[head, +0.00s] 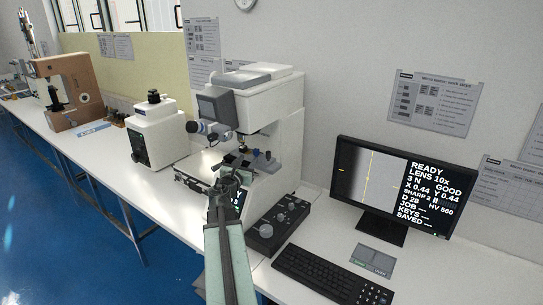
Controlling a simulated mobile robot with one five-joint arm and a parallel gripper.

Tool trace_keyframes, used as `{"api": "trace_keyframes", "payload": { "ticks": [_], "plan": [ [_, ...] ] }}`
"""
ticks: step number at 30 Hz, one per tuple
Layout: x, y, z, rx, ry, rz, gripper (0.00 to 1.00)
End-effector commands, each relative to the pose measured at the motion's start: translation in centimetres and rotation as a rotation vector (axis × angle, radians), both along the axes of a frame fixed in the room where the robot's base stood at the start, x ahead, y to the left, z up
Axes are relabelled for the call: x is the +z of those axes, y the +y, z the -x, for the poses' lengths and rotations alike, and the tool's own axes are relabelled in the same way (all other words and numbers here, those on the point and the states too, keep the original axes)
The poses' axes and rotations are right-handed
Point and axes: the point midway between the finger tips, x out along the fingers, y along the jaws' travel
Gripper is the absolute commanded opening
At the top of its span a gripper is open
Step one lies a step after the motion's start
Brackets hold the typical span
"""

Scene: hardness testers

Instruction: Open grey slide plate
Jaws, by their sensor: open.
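A flat grey plate (376,258) lies on the white bench between the monitor and the keyboard. It has a small green label and a dark label along its front edge, too small to read surely. I take it for the grey slide plate; whether it stands open or shut I cannot tell. My gripper (231,178) is open at the end of my arm, in front of the white hardness tester (285,125) and near its stage. It is well to the left of the grey plate and apart from it. My gripper and arm hide part of the tester's base.
A black control box (277,228) with knobs stands right of my arm. A black keyboard (325,276) and a monitor (390,187) stand at the right. A smaller white tester (154,135) and a brown tester (70,90) stand farther left. Bare bench lies around the plate.

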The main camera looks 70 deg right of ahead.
Motion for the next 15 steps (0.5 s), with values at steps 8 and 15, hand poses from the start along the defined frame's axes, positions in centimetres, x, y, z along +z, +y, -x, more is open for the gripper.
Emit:
{"api": "trace_keyframes", "payload": {
  "ticks": [8,15],
  "plan": [
    [0.2,-2.9,6.2,-0.064,0.083,0.03,0.4],
    [0.2,-4.7,6.0,-0.065,0.079,0.029,0.4]
  ]
}}
